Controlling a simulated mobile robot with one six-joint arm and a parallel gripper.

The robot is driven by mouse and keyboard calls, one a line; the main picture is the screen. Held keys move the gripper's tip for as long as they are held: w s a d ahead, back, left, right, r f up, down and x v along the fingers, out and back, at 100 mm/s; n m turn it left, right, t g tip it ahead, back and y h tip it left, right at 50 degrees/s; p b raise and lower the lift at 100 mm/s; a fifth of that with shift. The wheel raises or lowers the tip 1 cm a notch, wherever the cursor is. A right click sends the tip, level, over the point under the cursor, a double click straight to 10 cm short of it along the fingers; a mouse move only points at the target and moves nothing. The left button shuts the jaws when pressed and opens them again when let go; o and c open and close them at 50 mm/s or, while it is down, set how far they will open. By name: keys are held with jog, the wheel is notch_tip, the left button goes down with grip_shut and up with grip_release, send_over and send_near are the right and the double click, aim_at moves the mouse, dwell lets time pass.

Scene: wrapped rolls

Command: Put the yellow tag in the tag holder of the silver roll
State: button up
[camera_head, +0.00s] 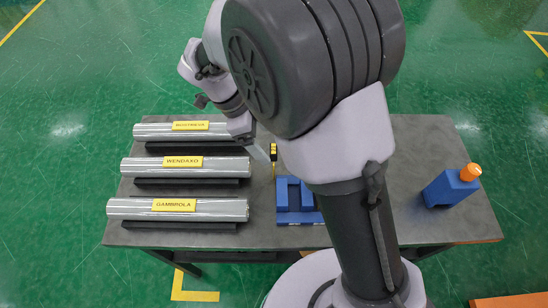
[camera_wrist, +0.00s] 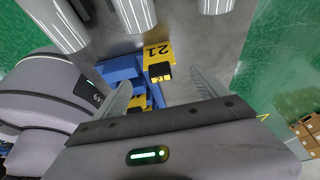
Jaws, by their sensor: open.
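A yellow tag (camera_wrist: 157,50) marked 21, with a black block (camera_wrist: 160,72) at one end, shows in the wrist view beside a blue rack. In the head view the yellow tag (camera_head: 273,168) stands at the rack's far side. My gripper (camera_wrist: 160,78) is open, with its fingers apart on either side of the tag's black block; I cannot tell whether they touch it. Three silver rolls (camera_head: 185,166) lie on black cradles at the left, each with a yellow label on top. Their ends also show in the wrist view (camera_wrist: 134,14). No separate tag holder is clear on them.
The blue rack (camera_head: 300,217) sits at the table's near middle. Yellow and black pieces (camera_wrist: 137,101) show in it, partly hidden by a finger. My arm covers the middle.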

aim_at(272, 149)
jog(key=b+x, duration=0.1)
jog(key=x, duration=0.1)
jog(key=b+x, duration=0.1)
jog(key=x, duration=0.2)
jog(key=shift+d+f, duration=0.1)
jog(key=shift+d, duration=0.3)
jog(key=c, duration=1.6)
